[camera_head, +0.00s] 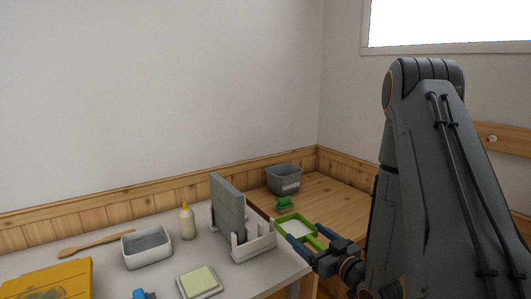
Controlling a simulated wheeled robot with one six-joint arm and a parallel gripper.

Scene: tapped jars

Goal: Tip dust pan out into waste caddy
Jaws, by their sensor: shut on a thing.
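The green dust pan (281,220) is at the right end of the white table, beside the wooden surface. Its inside looks pale; I cannot tell what lies in it. My gripper (313,239), with blue fingers, is shut on the pan's handle side. The grey waste caddy (284,181) stands upright at the back of the wooden surface, beyond the pan and apart from it. The inside of the caddy is mostly hidden by its front wall.
A small green object (285,203) lies between caddy and pan. A white rack (254,247) with upright grey boards stands left of the pan. Further left are a yellow-topped bottle (187,222), a grey-white tub (147,251) and a wooden spatula (95,243). The wooden surface (335,199) is clear at right.

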